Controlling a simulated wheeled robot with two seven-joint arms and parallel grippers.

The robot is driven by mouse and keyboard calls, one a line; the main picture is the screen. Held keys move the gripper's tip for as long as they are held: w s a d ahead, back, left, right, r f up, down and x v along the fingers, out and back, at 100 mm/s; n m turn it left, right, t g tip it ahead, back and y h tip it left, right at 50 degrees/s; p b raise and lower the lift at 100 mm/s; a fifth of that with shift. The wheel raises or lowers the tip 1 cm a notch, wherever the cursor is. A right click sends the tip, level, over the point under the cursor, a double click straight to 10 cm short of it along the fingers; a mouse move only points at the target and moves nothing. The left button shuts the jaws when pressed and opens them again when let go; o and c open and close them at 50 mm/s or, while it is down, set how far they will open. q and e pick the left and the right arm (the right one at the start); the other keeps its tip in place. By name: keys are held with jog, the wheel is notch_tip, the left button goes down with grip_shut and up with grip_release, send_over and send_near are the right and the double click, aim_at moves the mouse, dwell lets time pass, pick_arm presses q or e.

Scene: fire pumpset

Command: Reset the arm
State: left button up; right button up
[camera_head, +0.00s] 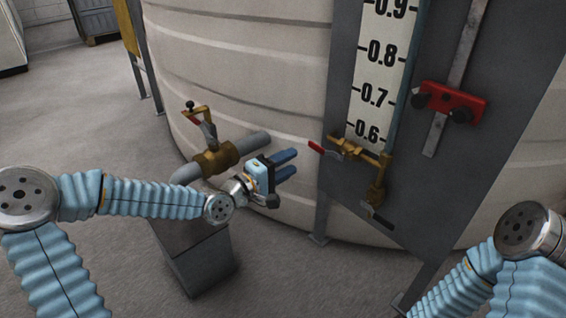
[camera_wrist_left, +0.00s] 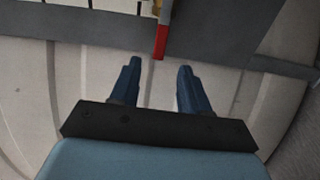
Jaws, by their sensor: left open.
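My left gripper (camera_head: 286,164) is open and empty in the head view, in front of the pale tank. Its two blue fingers point right, toward the red-handled valve (camera_head: 324,150) on the gauge panel, and stand apart from it. In the left wrist view my left gripper (camera_wrist_left: 157,82) shows both fingers spread with nothing between them. The red handle (camera_wrist_left: 161,42) shows just beyond the fingertips there. My right arm comes in at the lower right of the head view, and its gripper is out of the picture.
A brass valve (camera_head: 215,158) on a grey pipe sits close behind my left wrist. The grey panel (camera_head: 345,80) carries a level scale (camera_head: 381,60) and a red clamp (camera_head: 448,102). A grey block (camera_head: 200,262) stands below my left arm. Open floor (camera_head: 80,110) lies at the left.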

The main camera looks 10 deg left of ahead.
pick_arm(q)
jog(key=shift+s+a, duration=0.4)
jog(key=shift+s, duration=0.2)
jog(key=s+d+f+m+g+y+p, duration=0.1)
jog(key=s+d+f+m+g+p, duration=0.25)
jog(key=f, duration=0.55)
jog(key=s+d+f+m+g+y+p, duration=0.1)
jog(key=s+d+f+g+y+p, duration=0.2)
jog(key=s+f, duration=0.4)
jog(key=s+a+f+m+g+y+p, duration=0.1)
jog(key=s+a+f+m+g+p, duration=0.1)
jog(key=s+f, duration=0.3)
jog(key=s+a+f+m+g+y+p, duration=0.1)
jog(key=s+a+f+m+g+p, duration=0.1)
jog(key=s+f+g, duration=0.3)
jog(key=s+a+p, duration=0.1)
jog(key=s, duration=0.3)
jog(key=shift+s+f+y, duration=0.25)
jog(key=shift+s+y, duration=0.05)
jog(key=shift+s, duration=0.05)
